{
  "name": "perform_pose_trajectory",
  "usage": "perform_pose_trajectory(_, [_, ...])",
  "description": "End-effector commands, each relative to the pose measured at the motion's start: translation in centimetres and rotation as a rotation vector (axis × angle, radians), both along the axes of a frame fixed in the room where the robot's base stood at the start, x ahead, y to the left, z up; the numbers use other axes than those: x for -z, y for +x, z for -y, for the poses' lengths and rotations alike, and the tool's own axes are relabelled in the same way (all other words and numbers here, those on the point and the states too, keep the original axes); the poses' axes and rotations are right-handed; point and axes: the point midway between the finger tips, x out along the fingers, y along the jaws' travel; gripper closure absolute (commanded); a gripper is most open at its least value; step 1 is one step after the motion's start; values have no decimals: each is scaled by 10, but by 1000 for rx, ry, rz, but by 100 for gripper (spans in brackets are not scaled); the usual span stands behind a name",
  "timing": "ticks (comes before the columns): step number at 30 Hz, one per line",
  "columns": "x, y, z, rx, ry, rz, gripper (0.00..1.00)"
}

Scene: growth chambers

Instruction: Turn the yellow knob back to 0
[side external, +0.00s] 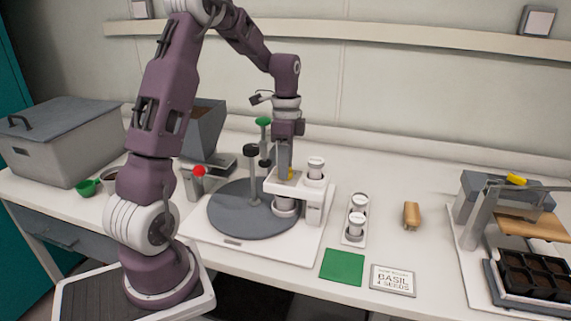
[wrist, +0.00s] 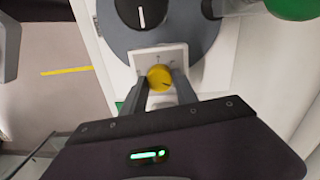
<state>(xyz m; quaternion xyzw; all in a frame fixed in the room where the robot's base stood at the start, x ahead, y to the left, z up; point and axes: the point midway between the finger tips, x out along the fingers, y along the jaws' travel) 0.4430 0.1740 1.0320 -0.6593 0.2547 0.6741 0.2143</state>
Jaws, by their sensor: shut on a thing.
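The yellow knob (wrist: 160,77) sits on a small white dial plate (wrist: 150,56) with faint marks. A dark pointer line on the knob seems to slant toward its lower right in the wrist view; the marks are too small to read. My gripper (wrist: 161,86) has one finger on each side of the knob and is shut on it. In the side external view, my gripper (side external: 285,170) points down at the white bracket (side external: 285,187), and only a sliver of the yellow knob (side external: 291,173) shows.
A grey round turntable (side external: 228,212) with a black-topped post (side external: 251,150) stands left of the bracket. A red knob (side external: 199,171) and a green knob (side external: 263,121) stand nearby. A green mat (side external: 341,267) lies in front.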

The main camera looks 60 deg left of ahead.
Motion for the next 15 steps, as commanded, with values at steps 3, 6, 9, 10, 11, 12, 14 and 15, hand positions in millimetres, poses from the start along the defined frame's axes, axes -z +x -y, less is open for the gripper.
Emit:
perform_pose_trajectory(3, [-1, 1, 0, -109, -1, 3, 100])
perform_pose_trajectory(6, [-1, 0, 0, -205, -1, 3, 100])
perform_pose_trajectory(9, [-1, 0, 0, -300, 0, 4, 100])
perform_pose_trajectory(10, [-1, 1, 0, -328, 0, 4, 100])
perform_pose_trajectory(11, [-1, 1, 0, -356, 1, 4, 100])
perform_pose_trajectory(12, [-1, 1, 0, -393, 1, 4, 100])
perform_pose_trajectory(14, [-1, 0, 0, -451, 0, 4, 100])
perform_pose_trajectory(15, [-1, 0, 0, -489, 0, 4, 100])
